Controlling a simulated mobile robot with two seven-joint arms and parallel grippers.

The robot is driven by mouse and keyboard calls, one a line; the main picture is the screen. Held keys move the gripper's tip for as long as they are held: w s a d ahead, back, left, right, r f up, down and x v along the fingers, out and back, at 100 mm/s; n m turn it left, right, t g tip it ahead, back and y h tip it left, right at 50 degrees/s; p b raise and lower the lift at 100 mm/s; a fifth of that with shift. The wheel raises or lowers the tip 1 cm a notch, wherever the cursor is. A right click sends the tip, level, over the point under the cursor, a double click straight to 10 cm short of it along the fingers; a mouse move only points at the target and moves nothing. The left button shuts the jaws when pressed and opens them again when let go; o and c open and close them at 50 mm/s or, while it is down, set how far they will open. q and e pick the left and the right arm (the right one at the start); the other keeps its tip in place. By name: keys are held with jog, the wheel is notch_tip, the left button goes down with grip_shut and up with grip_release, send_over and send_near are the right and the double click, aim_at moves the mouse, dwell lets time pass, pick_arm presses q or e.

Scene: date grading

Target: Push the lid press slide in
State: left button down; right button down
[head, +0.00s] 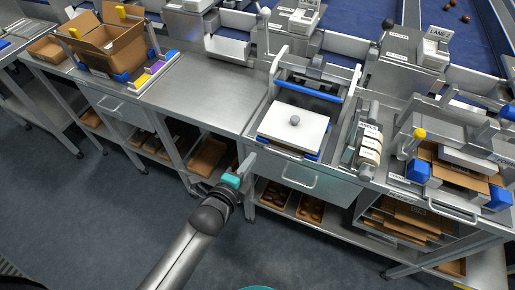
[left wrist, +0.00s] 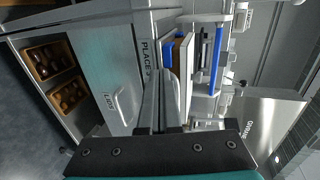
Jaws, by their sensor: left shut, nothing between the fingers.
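The lid press (head: 338,121) stands on the middle bench in the head view, a metal frame with a blue bar (head: 308,91) across its back. A white lid with a grey knob (head: 307,121) lies at its front, with blue pieces at its corners. In the left wrist view the lid's edge (left wrist: 187,42) and the blue bar (left wrist: 216,62) show beyond my fingers. My left gripper (head: 248,162) is shut and empty, in front of the bench edge, left of and nearer than the lid. It seems apart from the press. My right gripper is out of view.
A drawer (head: 322,190) with a bar handle sits below the press; it reads LIDS in the left wrist view (left wrist: 104,75). Clear steel bench top (head: 205,95) lies left of the press. An open carton (head: 105,48) stands further left. Trays of dates (head: 310,208) sit on the lower shelf.

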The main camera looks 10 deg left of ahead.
aim_at(262, 141)
pick_arm(q)
jog(key=shift+r+x, duration=0.2)
jog(key=shift+x, duration=0.6)
jog(key=shift+r+x, duration=0.2)
jog(key=shift+x, duration=0.65)
jog(key=shift+r+x, duration=0.2)
jog(key=shift+x, duration=0.6)
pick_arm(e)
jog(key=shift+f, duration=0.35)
pick_arm(q)
jog(key=shift+w, duration=0.2)
jog(key=shift+w+b, duration=0.1)
jog(key=shift+b, duration=0.2)
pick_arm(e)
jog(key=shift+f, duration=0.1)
